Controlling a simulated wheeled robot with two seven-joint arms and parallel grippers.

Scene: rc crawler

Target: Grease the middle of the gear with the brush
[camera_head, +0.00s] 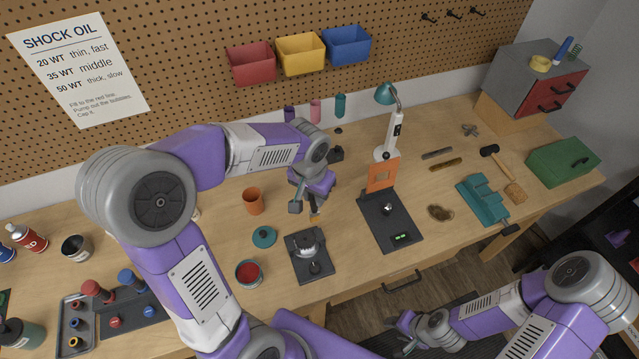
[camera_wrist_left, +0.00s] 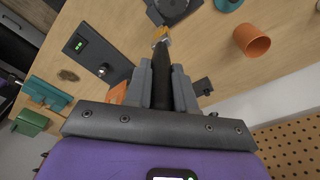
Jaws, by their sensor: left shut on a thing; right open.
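My left gripper (camera_head: 309,206) is shut on the brush (camera_head: 315,217), whose orange-yellow bristle tip points down. In the left wrist view the brush (camera_wrist_left: 161,60) has a dark handle between the fingers (camera_wrist_left: 161,80). The gear (camera_head: 307,247) is a pale toothed part on a black stand (camera_head: 323,271), below and slightly left of the brush tip in the head view. The tip appears apart from the gear. The black stand (camera_wrist_left: 178,8) is cut off at the top of the wrist view. My right gripper (camera_head: 405,332) is open and empty at the lower right, off the table.
An open tin of red grease (camera_head: 250,272) stands left of the stand, with a teal lid (camera_head: 264,237) behind it. An orange cup (camera_head: 253,200) is further back. A black scale-like plate (camera_head: 390,221) with an orange upright (camera_head: 383,174) stands to the right.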

